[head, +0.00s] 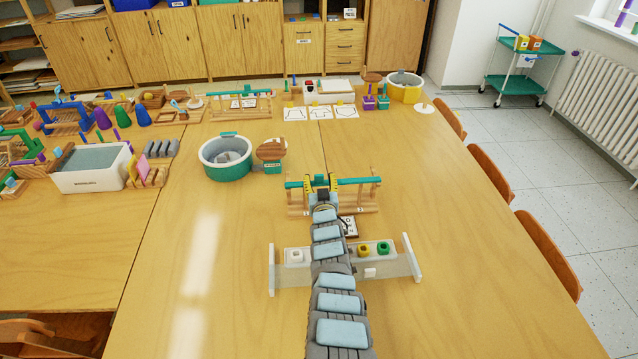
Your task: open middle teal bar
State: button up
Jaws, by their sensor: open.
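A teal bar (358,181) lies across the top of a low wooden frame (298,206) in the middle of the table. My gripper (321,184) is at the middle of this bar, with its yellow-marked fingers apart on either side of a small teal raised part. I cannot tell whether the fingers touch it. My arm hides part of the frame and what is below it. A second wooden frame with a teal bar (240,95) stands farther back on the table.
A grey-white stand (283,281) with white, yellow and green pieces lies under my arm, nearer me. A teal-and-white round tub (226,157) and a round wooden piece (271,149) are to the left. The table's right side is clear; chairs (548,255) line that edge.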

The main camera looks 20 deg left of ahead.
jog(key=shift+w+a+r+b, duration=0.15)
jog(key=shift+w+a+b, duration=0.15)
jog(key=shift+w+b, duration=0.2)
